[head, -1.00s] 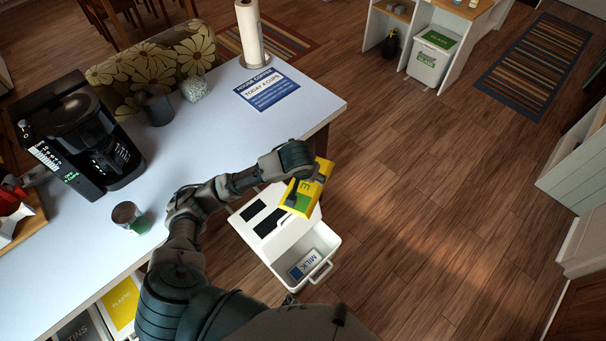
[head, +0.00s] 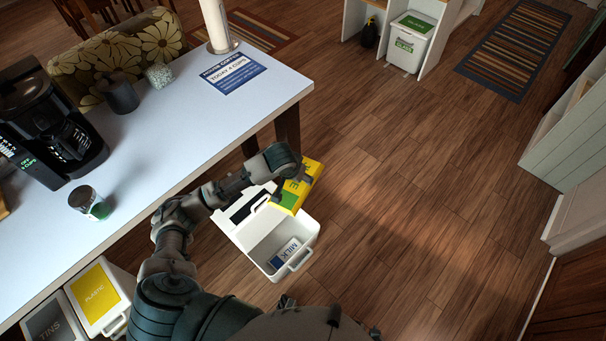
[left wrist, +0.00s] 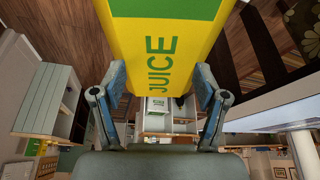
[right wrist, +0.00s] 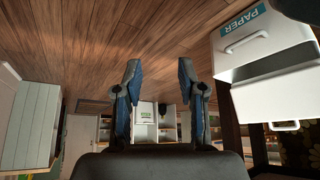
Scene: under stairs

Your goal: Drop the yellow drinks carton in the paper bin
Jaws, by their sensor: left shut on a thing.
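The yellow drinks carton (head: 299,186) with a green patch is held tilted by my left gripper (head: 288,176). In the left wrist view the carton (left wrist: 158,45) reads JUICE and sits between the fingers. The white paper bin (head: 262,247) stands on the floor with its lid open and a milk carton (head: 287,250) inside. In the head view the yellow carton overlaps the lid side of the bin; its height above it is hard to tell. The right wrist view shows the bin's PAPER label (right wrist: 244,20). My right gripper (right wrist: 157,75) is open and empty there.
A white table (head: 170,125) with a coffee maker (head: 55,125), a cup (head: 90,203) and a paper roll (head: 215,25) fills the left. Plastic (head: 98,294) and tins (head: 50,322) bins stand below it. Another bin (head: 411,40) is far off.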

